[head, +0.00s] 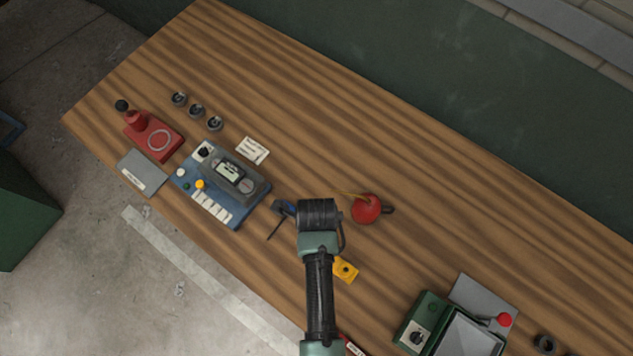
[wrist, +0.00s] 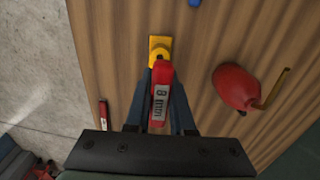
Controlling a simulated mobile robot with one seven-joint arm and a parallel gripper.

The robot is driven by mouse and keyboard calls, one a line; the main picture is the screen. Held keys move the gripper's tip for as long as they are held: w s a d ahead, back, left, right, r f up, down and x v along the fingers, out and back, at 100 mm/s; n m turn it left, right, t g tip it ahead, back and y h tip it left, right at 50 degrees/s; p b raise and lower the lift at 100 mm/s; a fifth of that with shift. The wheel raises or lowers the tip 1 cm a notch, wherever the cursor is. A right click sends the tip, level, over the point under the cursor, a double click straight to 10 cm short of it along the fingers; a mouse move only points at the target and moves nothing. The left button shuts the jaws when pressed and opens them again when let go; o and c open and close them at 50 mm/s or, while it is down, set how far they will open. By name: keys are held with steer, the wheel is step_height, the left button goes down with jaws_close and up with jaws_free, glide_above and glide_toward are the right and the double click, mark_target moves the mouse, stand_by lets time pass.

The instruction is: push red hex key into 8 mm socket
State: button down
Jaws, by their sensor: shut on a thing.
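The red hex key (wrist: 160,98), with a white label reading 8 mm, is held between the two fingers of my gripper (wrist: 161,82) in the wrist view. Its far end overlaps the near part of a yellow socket block (wrist: 159,45). I cannot tell whether the key's tip is in the hole, above it or beside it. In the head view the yellow block (head: 346,269) lies on the bench just right of my arm.
A red oil can (wrist: 235,88) with a thin spout lies to the right in the wrist view; the head view shows it too (head: 367,209). A blue cassette device (head: 222,183) is left of my arm. A green box (head: 452,326) stands at lower right.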

steer(key=shift+f+b, duration=1.6)
steer(key=shift+f, duration=0.7)
steer(key=c, duration=0.7)
jaws_free()
steer(key=shift+r, duration=0.15)
step_height(320, 180, up, 13)
steer(key=shift+f+b, duration=0.1)
steer(key=shift+b, duration=0.6)
